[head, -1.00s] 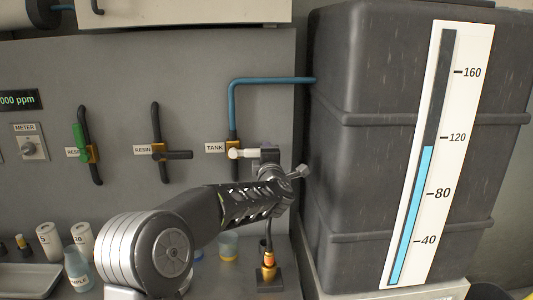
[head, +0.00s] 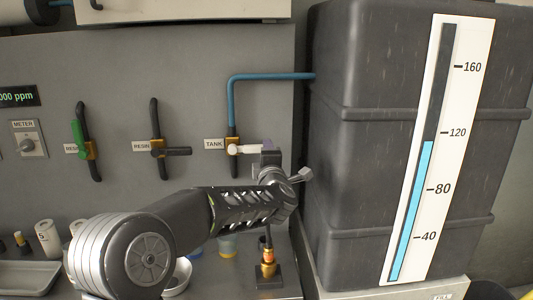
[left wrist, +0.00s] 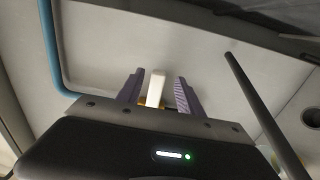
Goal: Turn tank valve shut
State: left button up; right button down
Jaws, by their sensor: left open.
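The tank valve (head: 233,142) sits on the wall panel beside the "TANK" label (head: 214,144), under a blue pipe. Its white handle (head: 238,149) points sideways to the right, across the pipe's line. My left gripper (head: 267,150) is at the handle's right end in the head view. In the left wrist view, its two purple-grey fingers (left wrist: 157,93) stand apart, with the white handle (left wrist: 157,84) between them. Gaps show on both sides of the handle. My right gripper is not in view.
The large dark tank (head: 365,170) stands close to the right, with a gauge (head: 425,150) whose blue level is a little below 120. Two resin valves (head: 157,153) are to the left. A brass fitting (head: 268,262) and cups stand below my arm.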

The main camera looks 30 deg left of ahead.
pick_arm(q)
jog(key=v, duration=0.4)
dwell(0.5)
